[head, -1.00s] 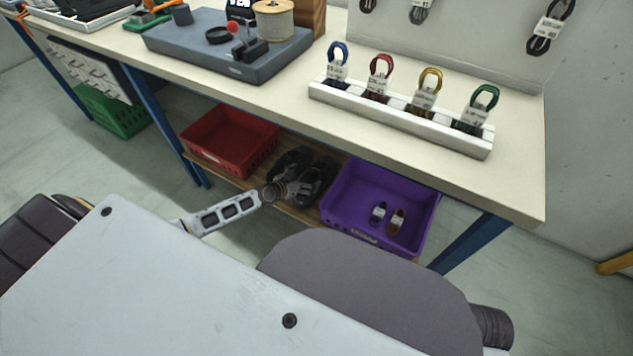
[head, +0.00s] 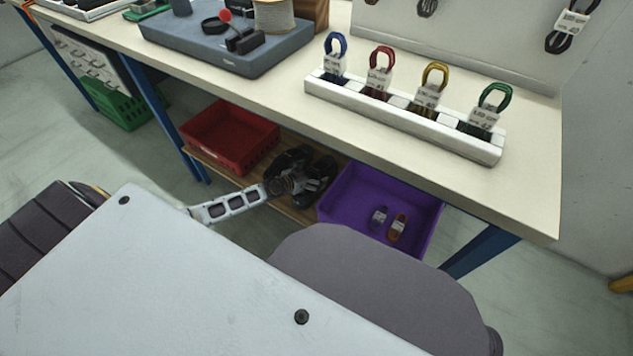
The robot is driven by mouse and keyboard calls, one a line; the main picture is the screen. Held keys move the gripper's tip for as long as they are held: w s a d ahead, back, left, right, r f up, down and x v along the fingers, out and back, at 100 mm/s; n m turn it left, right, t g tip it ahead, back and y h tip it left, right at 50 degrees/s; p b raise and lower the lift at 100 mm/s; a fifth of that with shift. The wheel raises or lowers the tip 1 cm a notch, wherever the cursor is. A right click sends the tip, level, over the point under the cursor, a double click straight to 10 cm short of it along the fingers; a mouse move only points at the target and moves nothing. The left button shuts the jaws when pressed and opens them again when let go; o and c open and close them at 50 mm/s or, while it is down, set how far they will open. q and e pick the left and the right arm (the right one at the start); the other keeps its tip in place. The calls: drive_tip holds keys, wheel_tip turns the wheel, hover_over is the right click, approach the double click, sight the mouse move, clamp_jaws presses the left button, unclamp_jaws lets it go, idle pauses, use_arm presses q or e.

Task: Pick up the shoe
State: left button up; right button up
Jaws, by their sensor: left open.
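My left gripper (head: 305,178) is black and reaches under the workbench, over the wooden lower shelf between the red bin and the purple bin. Its jaws are open. Dark shapes at its fingers blend with it; a black shoe may be among them, but I cannot separate shoe from fingers or tell whether they touch. No other shoe shows clearly. My right gripper is not in view.
The red bin (head: 228,140) stands left of the gripper, and the purple bin (head: 340,207) with two small labelled bundles stands right. The bench top (head: 400,130) overhangs them, carrying a white rack (head: 360,104) of coloured laces. A blue leg (head: 482,250) stands at right.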

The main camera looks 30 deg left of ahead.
use_arm(q)
drive_tip(key=c, duration=1.9)
drive_tip(key=shift+r, duration=0.1)
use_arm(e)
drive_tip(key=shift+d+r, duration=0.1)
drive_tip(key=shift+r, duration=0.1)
use_arm(q)
drive_tip(key=shift+r+p, duration=0.35)
drive_tip(key=shift+p, duration=0.05)
wheel_tip(320, 180, up, 2)
drive_tip(key=shift+r+p, duration=0.1)
drive_tip(key=shift+p, duration=0.95)
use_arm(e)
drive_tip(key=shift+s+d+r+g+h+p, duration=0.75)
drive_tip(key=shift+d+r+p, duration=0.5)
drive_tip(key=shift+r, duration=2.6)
use_arm(q)
wheel_tip(320, 180, up, 7)
drive_tip(key=p, duration=0.4)
hover_over(313, 169)
drive_tip(key=shift+s+d, duration=0.15)
drive_tip(key=shift+s, duration=0.25)
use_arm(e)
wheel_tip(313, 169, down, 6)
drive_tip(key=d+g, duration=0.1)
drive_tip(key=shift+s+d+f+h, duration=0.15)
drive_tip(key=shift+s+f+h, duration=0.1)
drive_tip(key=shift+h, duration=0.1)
